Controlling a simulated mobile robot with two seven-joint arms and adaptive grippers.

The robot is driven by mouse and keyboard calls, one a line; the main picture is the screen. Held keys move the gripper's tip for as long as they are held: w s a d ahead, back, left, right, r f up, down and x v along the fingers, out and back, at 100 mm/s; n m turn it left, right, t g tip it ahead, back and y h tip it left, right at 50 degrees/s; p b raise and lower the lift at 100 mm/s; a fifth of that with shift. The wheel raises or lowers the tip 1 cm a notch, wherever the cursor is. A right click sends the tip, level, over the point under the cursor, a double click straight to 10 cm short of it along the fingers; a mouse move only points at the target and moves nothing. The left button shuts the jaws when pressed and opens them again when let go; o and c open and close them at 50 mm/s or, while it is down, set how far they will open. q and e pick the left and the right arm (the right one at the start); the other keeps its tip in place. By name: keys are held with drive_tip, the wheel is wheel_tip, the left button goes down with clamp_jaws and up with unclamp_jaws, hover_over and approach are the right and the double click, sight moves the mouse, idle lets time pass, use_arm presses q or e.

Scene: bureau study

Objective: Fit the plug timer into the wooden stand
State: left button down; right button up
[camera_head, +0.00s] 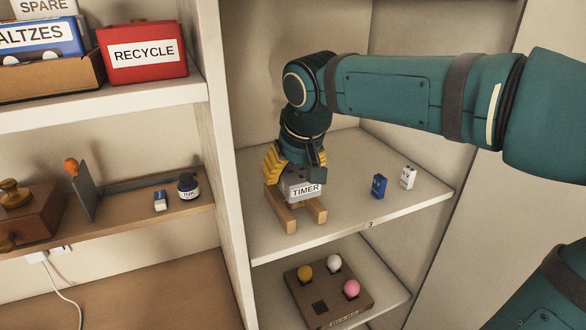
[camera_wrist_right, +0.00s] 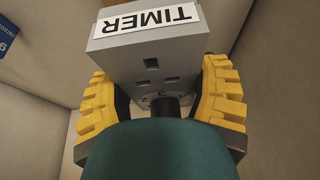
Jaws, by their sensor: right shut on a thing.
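The plug timer (camera_head: 303,188) is a grey block with a white label reading TIMER. It also shows upside down in the right wrist view (camera_wrist_right: 150,55), with small slots in its face. My right gripper (camera_head: 292,168) has its yellow-padded fingers shut on the timer's two sides. The wooden stand (camera_head: 290,217) has two light wooden rails on the shelf, right below the timer. The timer is at the rails' back part; I cannot tell whether it touches them or is seated. My left gripper is not in view.
A blue item (camera_head: 379,186) and a white item (camera_head: 407,177) stand on the shelf (camera_head: 350,215) to the right. A box with coloured balls (camera_head: 330,290) is on the shelf below. A white upright panel (camera_head: 222,150) borders the left side.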

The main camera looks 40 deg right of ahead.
drive_tip(key=shift+f+b, duration=0.75)
drive_tip(key=shift+f, duration=0.1)
idle(0.3)
drive_tip(key=o, duration=1.4)
drive_tip(key=shift+r, duration=0.1)
drive_tip(key=shift+r+p, duration=2.75)
drive_tip(key=shift+r, duration=0.7)
